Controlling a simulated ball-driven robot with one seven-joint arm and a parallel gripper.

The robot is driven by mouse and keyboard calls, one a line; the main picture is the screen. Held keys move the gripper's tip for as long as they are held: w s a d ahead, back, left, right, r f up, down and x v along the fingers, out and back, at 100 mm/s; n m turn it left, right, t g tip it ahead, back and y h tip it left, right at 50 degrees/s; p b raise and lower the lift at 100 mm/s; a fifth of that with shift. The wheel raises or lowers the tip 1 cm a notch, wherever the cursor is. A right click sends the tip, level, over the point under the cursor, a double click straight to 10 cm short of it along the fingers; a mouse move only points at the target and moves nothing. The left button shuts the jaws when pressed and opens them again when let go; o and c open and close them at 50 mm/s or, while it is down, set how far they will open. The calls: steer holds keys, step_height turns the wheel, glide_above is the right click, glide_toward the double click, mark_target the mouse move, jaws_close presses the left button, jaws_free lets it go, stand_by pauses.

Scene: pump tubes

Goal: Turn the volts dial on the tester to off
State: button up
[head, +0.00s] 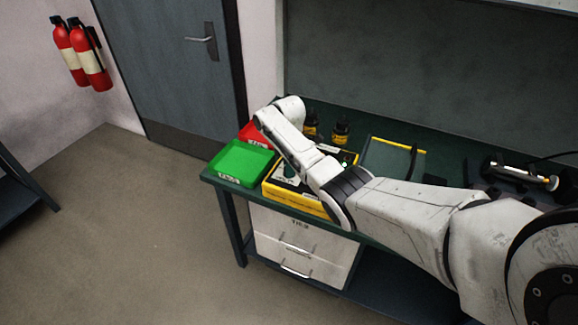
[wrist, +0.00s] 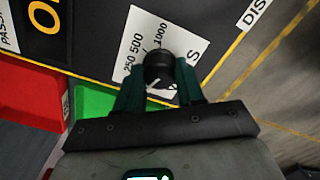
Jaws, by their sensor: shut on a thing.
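The tester (head: 297,202) is a dark box with yellow edges on the bench, partly hidden under my arm in the head view. Its dark top face fills the upper part of the wrist view (wrist: 100,45). The volts dial (wrist: 158,65) is a round black knob on a white scale plate (wrist: 150,30) marked 250, 500 and 1000. My gripper (wrist: 160,84) is shut on the knob, with a dark green finger on each side. The gripper and knob hide the lower part of the scale, so the dial's setting cannot be read.
A green tray (head: 240,162) and a red tray (head: 256,132) sit left of the tester. Dark bottles (head: 341,130) stand behind it. A yellow-edged panel (head: 392,158) and a device (head: 520,174) lie to the right. Drawers (head: 300,250) hang below the bench.

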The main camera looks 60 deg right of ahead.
stand_by(0.4)
steer(key=o, duration=1)
steer(key=shift+o, duration=0.2)
step_height(320, 180, up, 11)
steer(key=b, duration=0.1)
steer(key=shift+f, duration=0.1)
